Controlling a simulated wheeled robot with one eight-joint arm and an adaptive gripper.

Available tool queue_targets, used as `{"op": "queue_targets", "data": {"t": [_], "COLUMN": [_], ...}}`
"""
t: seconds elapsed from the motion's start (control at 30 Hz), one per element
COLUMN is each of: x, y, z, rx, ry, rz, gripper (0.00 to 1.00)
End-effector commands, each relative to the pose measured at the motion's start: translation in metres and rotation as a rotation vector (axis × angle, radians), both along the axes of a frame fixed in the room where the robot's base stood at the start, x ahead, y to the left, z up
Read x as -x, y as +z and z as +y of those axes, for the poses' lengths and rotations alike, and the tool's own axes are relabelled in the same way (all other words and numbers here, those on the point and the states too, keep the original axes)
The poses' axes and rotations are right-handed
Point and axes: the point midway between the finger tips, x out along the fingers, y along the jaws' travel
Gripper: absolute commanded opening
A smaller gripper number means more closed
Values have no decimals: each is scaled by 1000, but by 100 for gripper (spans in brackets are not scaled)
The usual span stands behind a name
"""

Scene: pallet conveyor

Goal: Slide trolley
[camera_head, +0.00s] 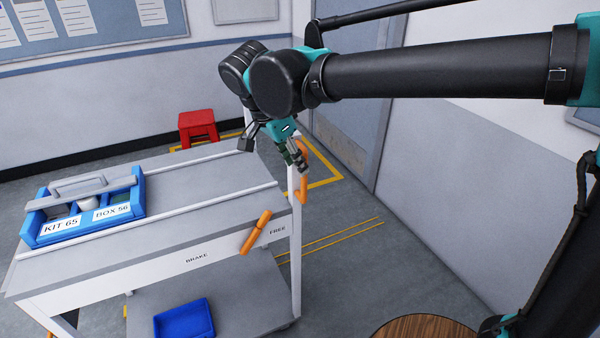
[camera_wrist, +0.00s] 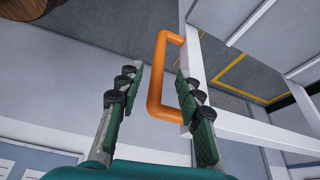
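The trolley (camera_head: 215,208) is a grey-topped cart with a white frame, standing at the left in the head view. An orange handle (camera_head: 302,188) sticks out from its right-end post. It also shows in the wrist view as an orange bracket (camera_wrist: 155,75) on a white post. My gripper (camera_head: 276,154) is above the trolley's right end, close to the handle. In the wrist view its green-padded fingers (camera_wrist: 159,78) are apart, with the handle's long bar appearing between them; I cannot tell whether it is within their reach. An orange brake lever (camera_head: 255,232) leans between the labels BRAKE and FREE.
A blue kit box (camera_head: 82,228) sits on the trolley top, a blue bin (camera_head: 184,320) on its lower shelf. A red stool (camera_head: 198,127) stands behind. A round wooden top (camera_head: 425,328) is at the lower right. Grey floor right of the trolley is clear, before a wall.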

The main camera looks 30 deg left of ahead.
Motion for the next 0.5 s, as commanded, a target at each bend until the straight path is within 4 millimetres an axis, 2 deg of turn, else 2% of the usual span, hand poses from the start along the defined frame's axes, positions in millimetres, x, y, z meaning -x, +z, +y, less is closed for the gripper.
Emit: {"op": "queue_targets", "data": {"t": [0.03, 0.2, 0.33, 0.5], "x": [5, 14, 18, 20], "y": [10, 36, 47, 52], "z": [2, 6, 8, 9], "rx": [0, 0, 0, 0], "ry": [3, 1, 1, 1], "rz": [0, 0, 1, 1], "gripper": [36, 36, 36, 36]}}
